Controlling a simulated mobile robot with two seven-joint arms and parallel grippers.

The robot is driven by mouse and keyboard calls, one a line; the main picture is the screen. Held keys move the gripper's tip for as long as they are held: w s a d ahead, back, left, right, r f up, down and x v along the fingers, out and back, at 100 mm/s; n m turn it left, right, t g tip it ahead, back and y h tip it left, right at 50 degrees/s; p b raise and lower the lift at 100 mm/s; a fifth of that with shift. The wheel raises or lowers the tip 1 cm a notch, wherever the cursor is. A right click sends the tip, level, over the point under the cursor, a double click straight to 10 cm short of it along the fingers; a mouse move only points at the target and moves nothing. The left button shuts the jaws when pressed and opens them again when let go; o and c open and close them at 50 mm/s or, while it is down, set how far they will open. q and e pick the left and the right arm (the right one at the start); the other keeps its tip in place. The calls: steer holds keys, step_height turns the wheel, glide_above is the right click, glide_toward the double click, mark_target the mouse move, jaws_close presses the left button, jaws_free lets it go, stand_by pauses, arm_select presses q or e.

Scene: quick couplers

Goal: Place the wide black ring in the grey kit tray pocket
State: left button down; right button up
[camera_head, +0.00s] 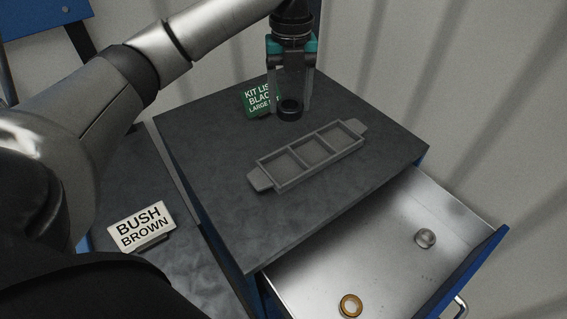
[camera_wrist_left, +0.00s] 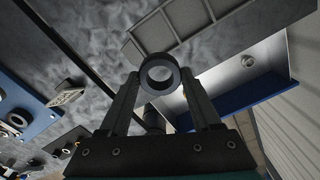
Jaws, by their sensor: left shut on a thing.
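My left gripper (camera_head: 291,108) is shut on the wide black ring (camera_head: 290,112). It holds the ring above the dark cabinet top, behind the grey kit tray. In the left wrist view the ring (camera_wrist_left: 160,75) sits between the two fingertips of the left gripper (camera_wrist_left: 160,82), its bore facing the camera. The grey kit tray (camera_head: 262,181) lies on the cabinet top with three empty-looking pockets in a row and a tab at each end. The tray (camera_wrist_left: 172,28) also shows at the top of the left wrist view. My right gripper is not in view.
A green kit list card (camera_head: 257,98) stands behind the tray, partly hidden by the gripper. An open drawer (camera_head: 400,230) holds a brass ring (camera_head: 350,304) and a silver ring (camera_head: 425,237). A white "BUSH BROWN" sign (camera_head: 141,228) stands at the left.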

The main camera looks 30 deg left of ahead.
mark_target(284, 170)
arm_select(q)
steer(key=shift+a+r+m+p, duration=0.35)
steer(key=shift+a+r+m, duration=0.2)
steer(key=shift+m, duration=0.55)
steer(key=shift+w+a+m, duration=0.1)
steer(key=shift+a+m, duration=0.15)
steer(key=shift+m, duration=0.25)
step_height(284, 170, down, 20)
steer(key=b, duration=0.3)
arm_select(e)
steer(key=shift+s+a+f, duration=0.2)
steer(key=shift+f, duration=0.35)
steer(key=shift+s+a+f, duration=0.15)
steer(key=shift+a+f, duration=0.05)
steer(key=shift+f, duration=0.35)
arm_select(q)
steer(key=shift+f, duration=0.15)
steer(key=shift+c, duration=0.5)
jaws_free()
step_height(284, 170, up, 12)
steer(key=p, duration=0.2)
steer(key=shift+r, duration=0.2)
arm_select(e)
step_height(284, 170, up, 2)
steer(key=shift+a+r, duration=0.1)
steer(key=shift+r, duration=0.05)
